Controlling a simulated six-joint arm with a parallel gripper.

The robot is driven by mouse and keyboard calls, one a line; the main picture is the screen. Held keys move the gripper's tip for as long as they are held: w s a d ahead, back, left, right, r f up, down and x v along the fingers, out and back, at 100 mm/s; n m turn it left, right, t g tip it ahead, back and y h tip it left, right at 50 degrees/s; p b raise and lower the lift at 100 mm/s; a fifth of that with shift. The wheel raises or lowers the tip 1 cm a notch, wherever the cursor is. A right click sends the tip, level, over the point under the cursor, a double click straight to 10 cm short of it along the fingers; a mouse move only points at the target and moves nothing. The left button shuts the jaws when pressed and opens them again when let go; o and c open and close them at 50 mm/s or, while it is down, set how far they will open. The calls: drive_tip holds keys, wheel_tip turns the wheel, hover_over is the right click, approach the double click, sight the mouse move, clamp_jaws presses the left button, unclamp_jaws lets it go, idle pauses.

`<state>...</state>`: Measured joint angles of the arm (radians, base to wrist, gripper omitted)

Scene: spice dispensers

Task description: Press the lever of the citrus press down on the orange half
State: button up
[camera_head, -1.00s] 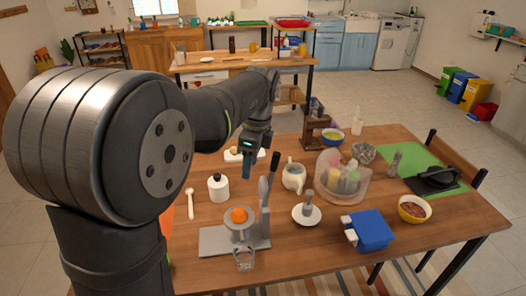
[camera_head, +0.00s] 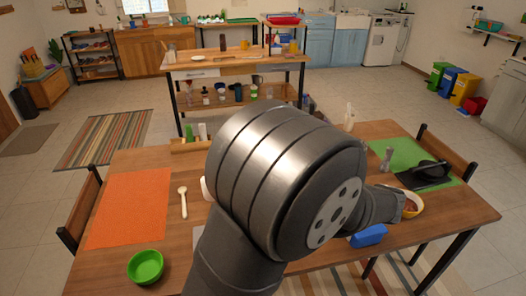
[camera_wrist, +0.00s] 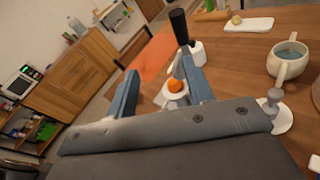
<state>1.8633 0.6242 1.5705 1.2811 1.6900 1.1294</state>
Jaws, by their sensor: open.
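The citrus press (camera_wrist: 175,100) shows in the wrist view between my fingers, with the orange half (camera_wrist: 175,85) on its top. Its lever (camera_wrist: 180,27) stands raised, with a dark handle, beyond the tip of my right finger. My gripper (camera_wrist: 160,66) is open with its two blue-grey fingers spread and nothing visible held between them. The press appears beyond the fingertips; I cannot tell whether a finger touches the lever. In the head view my arm hides the press, the orange half and my gripper.
A white bottle (camera_wrist: 198,54) stands close behind the lever. A cup with handles (camera_wrist: 289,62) and a pestle-like tool on a white dish (camera_wrist: 273,100) are to the right. The orange mat (camera_head: 130,208) is clear.

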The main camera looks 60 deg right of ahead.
drive_tip(key=s+d+m+t+h, duration=0.1)
drive_tip(key=s+h, duration=0.2)
drive_tip(key=s, duration=0.1)
drive_tip(key=w+d, duration=0.2)
drive_tip(key=w, duration=0.6)
drive_tip(key=w+d, duration=0.1)
drive_tip(key=w, duration=0.8)
drive_tip(key=shift+d, duration=0.35)
drive_tip(key=shift+w+r, duration=0.1)
clamp_jaws()
